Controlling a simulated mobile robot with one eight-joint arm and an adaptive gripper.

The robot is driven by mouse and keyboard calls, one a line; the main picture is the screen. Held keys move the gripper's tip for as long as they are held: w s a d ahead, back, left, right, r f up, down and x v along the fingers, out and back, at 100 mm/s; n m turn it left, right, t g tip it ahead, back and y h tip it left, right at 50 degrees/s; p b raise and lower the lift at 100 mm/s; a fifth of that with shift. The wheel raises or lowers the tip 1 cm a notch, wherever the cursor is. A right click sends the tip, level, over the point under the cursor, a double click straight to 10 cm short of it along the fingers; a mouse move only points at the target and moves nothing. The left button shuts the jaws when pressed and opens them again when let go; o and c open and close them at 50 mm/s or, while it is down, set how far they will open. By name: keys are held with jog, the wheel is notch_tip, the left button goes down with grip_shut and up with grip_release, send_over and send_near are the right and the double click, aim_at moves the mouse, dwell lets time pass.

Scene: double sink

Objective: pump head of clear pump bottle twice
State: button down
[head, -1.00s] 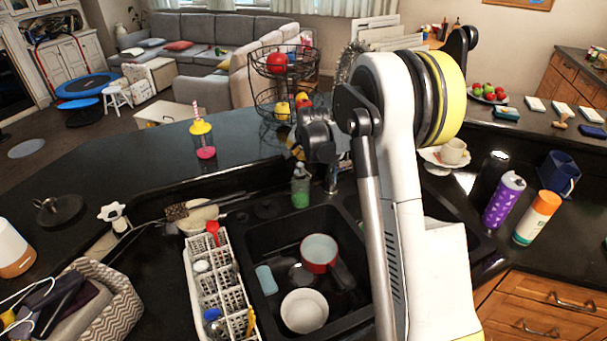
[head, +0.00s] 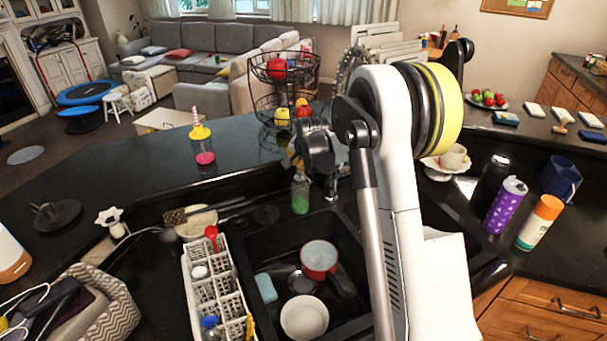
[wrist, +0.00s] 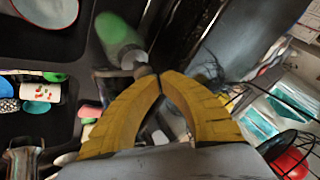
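The clear pump bottle (head: 300,197) with green liquid stands upright at the back rim of the sink, left of the faucet. In the wrist view the bottle (wrist: 119,34) shows at upper middle, its pump head (wrist: 141,70) toward my fingertips. My gripper (wrist: 160,75) has its two yellow fingers brought together at the tips, with nothing visible between them. The tips are right by the pump head; I cannot tell whether they touch it. In the head view my arm hides most of the gripper, and only a bit of yellow shows above the bottle.
The black double sink (head: 240,262) holds a red pot (head: 320,258), a white bowl (head: 304,317) and a blue sponge (head: 265,287). A white dish rack (head: 190,270) stands left. The faucet (head: 332,186) is close to the bottle. A wire fruit basket (head: 258,72) stands behind.

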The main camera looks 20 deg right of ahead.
jog(key=shift+f, duration=0.1)
dwell(0.5)
jog(key=shift+f+b, duration=0.35)
jog(key=shift+b, duration=0.15)
jog(key=shift+f, duration=0.15)
dwell(0.3)
jog(key=shift+r, duration=0.6)
jog(key=shift+r+p, duration=1.65)
jog(key=shift+r, duration=1.4)
